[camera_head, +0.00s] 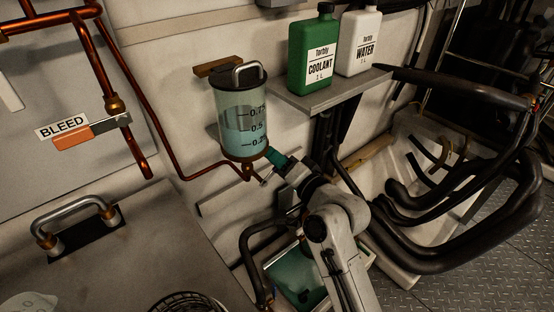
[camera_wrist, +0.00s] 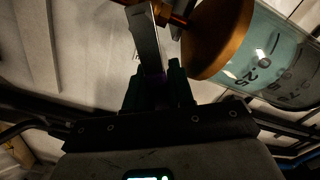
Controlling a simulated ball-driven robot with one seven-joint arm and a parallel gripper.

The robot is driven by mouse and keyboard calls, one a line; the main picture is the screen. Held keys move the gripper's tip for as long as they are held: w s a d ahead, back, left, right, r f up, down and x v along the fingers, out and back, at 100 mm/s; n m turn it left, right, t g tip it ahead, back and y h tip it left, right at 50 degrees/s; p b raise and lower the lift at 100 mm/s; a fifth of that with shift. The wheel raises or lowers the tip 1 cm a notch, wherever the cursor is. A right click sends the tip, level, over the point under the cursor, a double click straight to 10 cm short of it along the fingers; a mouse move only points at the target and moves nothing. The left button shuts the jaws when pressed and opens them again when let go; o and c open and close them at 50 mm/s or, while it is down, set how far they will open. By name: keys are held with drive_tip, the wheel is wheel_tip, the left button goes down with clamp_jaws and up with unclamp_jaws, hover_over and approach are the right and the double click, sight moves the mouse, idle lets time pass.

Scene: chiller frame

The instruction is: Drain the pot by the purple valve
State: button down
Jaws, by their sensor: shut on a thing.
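The pot (camera_head: 243,125) is a clear cylinder with a dark lid and handle, fixed on the wall. Pale teal liquid stands in it, above the 0.5 mark. Its copper-coloured base also shows in the wrist view (camera_wrist: 215,38). My gripper (camera_head: 274,161) is beside the pot's base, at the pipe fittings under it. In the wrist view my gripper (camera_wrist: 160,85) is shut on a small part with a faint purple tint, which I take for the purple valve. The jaws hide most of it. A grey metal strip (camera_wrist: 146,42) runs up from between the fingers.
A shelf (camera_head: 330,90) right of the pot holds a green coolant bottle (camera_head: 314,50) and a white water bottle (camera_head: 359,42). A tray (camera_head: 268,262) with teal contents lies below my arm. Black hoses (camera_head: 440,262) fill the right. A BLEED lever (camera_head: 92,133) is at left.

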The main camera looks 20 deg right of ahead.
idle(0.3)
drive_tip(key=c, duration=1.1)
unclamp_jaws()
drive_tip(key=shift+o, duration=0.2)
